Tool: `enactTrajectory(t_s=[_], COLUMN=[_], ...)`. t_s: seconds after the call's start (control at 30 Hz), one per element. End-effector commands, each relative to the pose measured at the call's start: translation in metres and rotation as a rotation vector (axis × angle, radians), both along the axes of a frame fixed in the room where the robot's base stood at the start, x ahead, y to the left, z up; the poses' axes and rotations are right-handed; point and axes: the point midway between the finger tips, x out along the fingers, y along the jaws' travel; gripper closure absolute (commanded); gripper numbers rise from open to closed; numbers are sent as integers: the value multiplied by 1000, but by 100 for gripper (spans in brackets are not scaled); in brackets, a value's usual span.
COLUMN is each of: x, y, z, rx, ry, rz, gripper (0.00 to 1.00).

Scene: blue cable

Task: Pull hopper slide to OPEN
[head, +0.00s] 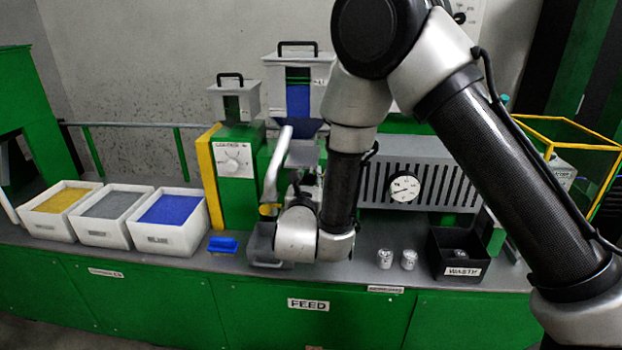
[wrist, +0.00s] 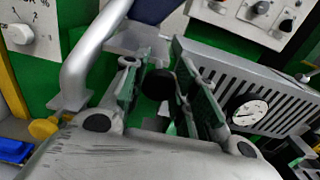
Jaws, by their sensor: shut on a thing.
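The hopper (head: 297,97) with a window of blue pellets stands at the back centre in the head view. A flat grey plate, which looks like the hopper slide (head: 303,153), juts out below it. It also shows in the wrist view (wrist: 143,42) just beyond my fingers. My gripper (wrist: 156,74) is shut on a round black knob (wrist: 159,84), seen between its two fingers in the wrist view. The knob appears to belong to the slide, but the join is hidden. In the head view my arm and wrist hide most of the gripper. No OPEN mark is readable.
A curved grey pipe (wrist: 90,50) stands close left of my fingers. A slotted grey housing with a gauge (head: 404,189) is to the right. Bins, a blue scoop (head: 223,244), metal cups (head: 409,259) and a black waste box (head: 459,256) stand along the bench.

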Motion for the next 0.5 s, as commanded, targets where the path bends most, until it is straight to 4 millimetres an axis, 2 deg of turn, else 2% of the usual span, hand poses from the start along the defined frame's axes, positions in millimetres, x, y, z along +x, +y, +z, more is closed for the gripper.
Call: enactTrajectory(t_s=[0.17, 0.2, 0.3, 0.5], x=[-3, -3, -2, -2], y=[1, 0, 0, 0], z=[-1, -1, -1, -1], rx=[-4, -5, -4, -3], ry=[2, 2, 2, 2], rz=[5, 5, 4, 3], gripper=[100, 65, 50, 50])
